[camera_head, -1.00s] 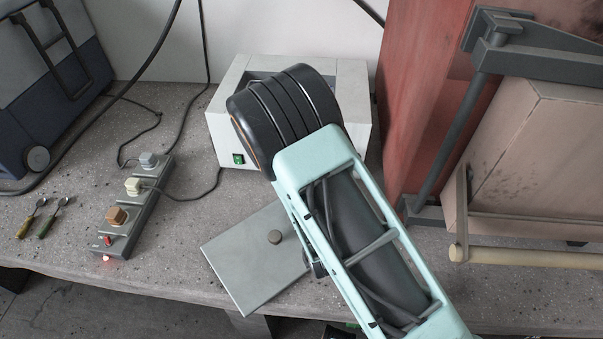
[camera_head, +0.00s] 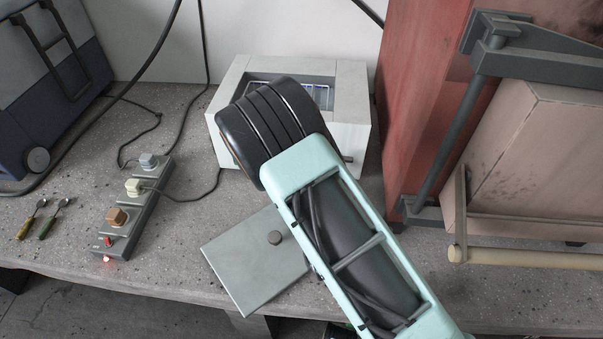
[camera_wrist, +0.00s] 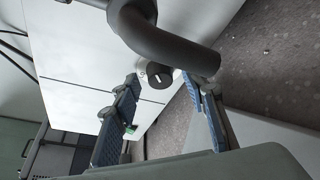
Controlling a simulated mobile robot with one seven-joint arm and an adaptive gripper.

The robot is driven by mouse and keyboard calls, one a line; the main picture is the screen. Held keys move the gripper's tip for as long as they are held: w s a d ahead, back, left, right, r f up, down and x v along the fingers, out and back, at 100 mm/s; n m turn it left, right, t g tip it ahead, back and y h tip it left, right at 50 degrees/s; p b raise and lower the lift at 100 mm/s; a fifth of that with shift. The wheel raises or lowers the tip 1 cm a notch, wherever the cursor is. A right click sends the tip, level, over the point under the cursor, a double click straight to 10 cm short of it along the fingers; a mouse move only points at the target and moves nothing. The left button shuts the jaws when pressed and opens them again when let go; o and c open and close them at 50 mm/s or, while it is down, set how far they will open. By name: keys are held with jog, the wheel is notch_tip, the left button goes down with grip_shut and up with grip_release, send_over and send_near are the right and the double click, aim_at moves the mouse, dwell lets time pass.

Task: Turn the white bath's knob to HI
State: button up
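The white bath (camera_head: 349,117) stands at the back of the bench, its open top partly hidden by my arm. Its front face (camera_wrist: 75,55) shows tilted in the wrist view. On that face is a dark round knob (camera_wrist: 159,77) with a light mark; the lettering beside it is too small to read. My gripper (camera_wrist: 163,84) is open, its two blue-padded fingers on either side of the knob in the picture. I cannot tell whether either finger touches it. In the head view my arm hides the gripper.
A grey lid (camera_head: 250,275) with a round handle lies in front of the bath. A red cabinet (camera_head: 425,90) stands close at right.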

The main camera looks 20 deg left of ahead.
jog(key=shift+v, duration=3.8)
